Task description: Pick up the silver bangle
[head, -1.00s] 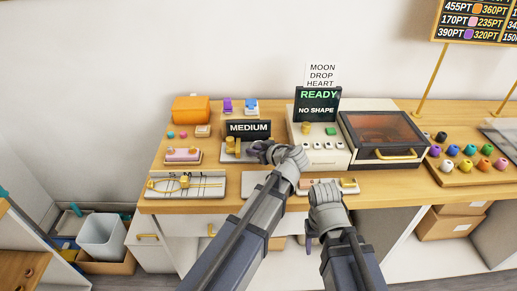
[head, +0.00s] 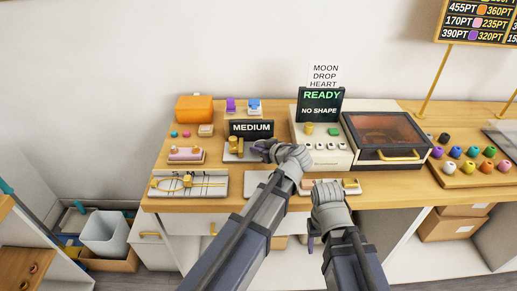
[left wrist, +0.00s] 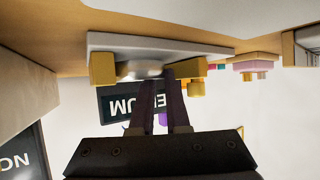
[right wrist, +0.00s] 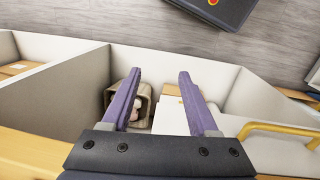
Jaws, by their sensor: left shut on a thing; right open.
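The silver bangle (left wrist: 142,70) shows in the left wrist view as a pale grey band, upside down in the picture, between gold blocks on a light tray (left wrist: 105,43). My left gripper (left wrist: 167,76) is shut on its edge at the tray. In the head view my left gripper (head: 260,149) reaches the right side of the tray (head: 231,157), behind which the MEDIUM sign (head: 251,128) stands. The bangle is hard to make out there. My right gripper (right wrist: 160,75) is open and empty, hanging in front of the counter; it also shows in the head view (head: 311,243).
A machine with a READY screen (head: 321,104) and a dark-lidded box (head: 385,138) stand to the right. A white display tray (head: 216,188) with gold pieces lies front left. A colour-bead board (head: 470,174) is far right. Orange box (head: 194,108) sits back left.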

